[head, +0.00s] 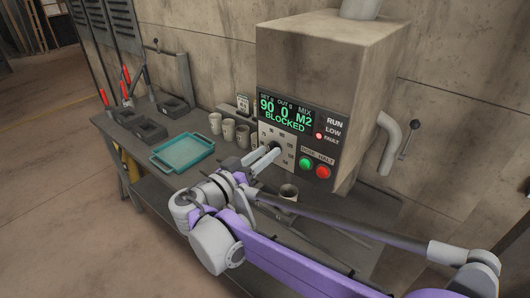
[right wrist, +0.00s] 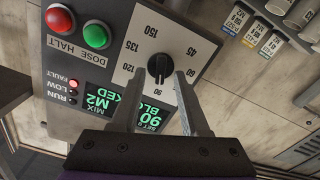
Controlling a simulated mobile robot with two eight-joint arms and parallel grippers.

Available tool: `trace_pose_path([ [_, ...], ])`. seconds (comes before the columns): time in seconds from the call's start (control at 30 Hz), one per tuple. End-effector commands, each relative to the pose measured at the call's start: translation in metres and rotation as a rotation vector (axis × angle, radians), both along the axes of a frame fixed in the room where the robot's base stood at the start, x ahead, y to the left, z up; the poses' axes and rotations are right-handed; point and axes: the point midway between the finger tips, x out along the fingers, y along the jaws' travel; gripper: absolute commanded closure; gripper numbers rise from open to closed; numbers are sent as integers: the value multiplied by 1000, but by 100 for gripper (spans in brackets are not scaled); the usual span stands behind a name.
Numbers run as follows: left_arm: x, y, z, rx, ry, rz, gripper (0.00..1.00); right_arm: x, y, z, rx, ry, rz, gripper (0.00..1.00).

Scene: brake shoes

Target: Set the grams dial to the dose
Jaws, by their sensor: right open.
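The grams dial is a black knob (right wrist: 159,67) on a white scale plate (right wrist: 145,45) with numbers from 45 to 150. In the right wrist view its white mark points down toward the 90. The display (head: 285,113) reads set 90, out 0, mix M2, BLOCKED; part of it also shows in the right wrist view (right wrist: 104,104). My right gripper (head: 270,153) is at the dial. Its open fingers (right wrist: 160,73) stand on either side of the knob; I cannot tell if they touch it. My left gripper is not in view.
The green DOSE button (head: 306,163) and red HALT button (head: 323,172) sit just right of the dial. The red FAULT lamp (head: 319,135) is lit. A cup (head: 289,192) stands under the machine. Several cups (head: 228,129) and a teal tray (head: 183,151) are on the bench.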

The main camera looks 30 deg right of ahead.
Motion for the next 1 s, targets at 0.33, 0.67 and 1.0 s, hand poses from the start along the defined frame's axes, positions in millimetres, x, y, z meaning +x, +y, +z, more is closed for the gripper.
trace_pose_path([
  [0.33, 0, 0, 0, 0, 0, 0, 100, 2, -5, 0, 0, 0, 0, 55],
  [0.67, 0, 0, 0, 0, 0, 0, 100, 2, -5, 0, 0, 0, 0, 100],
  [1.0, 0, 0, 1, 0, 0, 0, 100, 2, -5, 0, -4, 9, 0, 100],
])
